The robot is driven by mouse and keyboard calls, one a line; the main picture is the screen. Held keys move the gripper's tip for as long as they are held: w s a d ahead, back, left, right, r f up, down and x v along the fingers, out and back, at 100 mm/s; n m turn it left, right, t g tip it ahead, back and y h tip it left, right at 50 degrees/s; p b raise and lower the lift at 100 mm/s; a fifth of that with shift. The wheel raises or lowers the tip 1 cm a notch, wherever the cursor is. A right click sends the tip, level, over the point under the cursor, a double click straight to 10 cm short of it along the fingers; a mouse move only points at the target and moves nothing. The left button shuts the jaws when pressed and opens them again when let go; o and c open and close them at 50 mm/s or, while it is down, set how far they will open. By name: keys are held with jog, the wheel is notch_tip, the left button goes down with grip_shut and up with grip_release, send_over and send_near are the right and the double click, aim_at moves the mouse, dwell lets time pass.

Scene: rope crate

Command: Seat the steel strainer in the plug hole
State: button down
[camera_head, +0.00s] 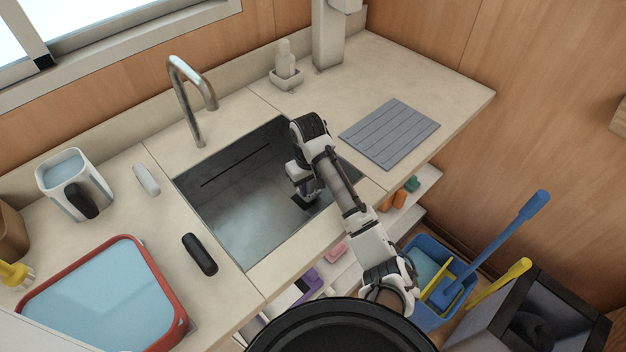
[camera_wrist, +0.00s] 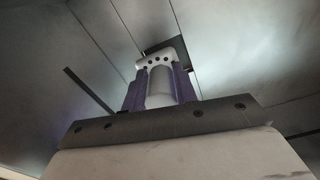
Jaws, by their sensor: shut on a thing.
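My gripper (camera_head: 304,194) reaches down into the dark grey sink (camera_head: 235,200), towards its right side. In the wrist view its two purple-grey fingers (camera_wrist: 160,80) are shut on a pale piece with a row of dark holes, which looks like the steel strainer (camera_wrist: 158,61). A dark square patch, apparently the plug hole (camera_wrist: 168,43), shows just beyond the strainer and is partly covered by it. The same dark patch shows beside my gripper in the head view (camera_head: 316,206). I cannot tell whether the strainer touches the sink floor.
A tap (camera_head: 190,85) stands behind the sink. A grey ribbed mat (camera_head: 390,132) lies on the counter to the right. A red-rimmed tub (camera_head: 165,272), a jug (camera_head: 72,180) and a black handle-like item (camera_head: 199,254) are on the left. A blue bucket (camera_head: 430,312) stands below.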

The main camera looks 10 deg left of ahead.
jog(key=shift+s+a+g+p, duration=0.3)
jog(key=shift+s+a+p, duration=0.25)
jog(key=shift+s+a, duration=0.5)
jog(key=shift+s+r, duration=0.1)
jog(key=shift+a, duration=0.1)
jog(key=shift+d+r+n, duration=0.1)
jog(key=shift+d+n, duration=0.15)
jog(key=shift+n, duration=0.05)
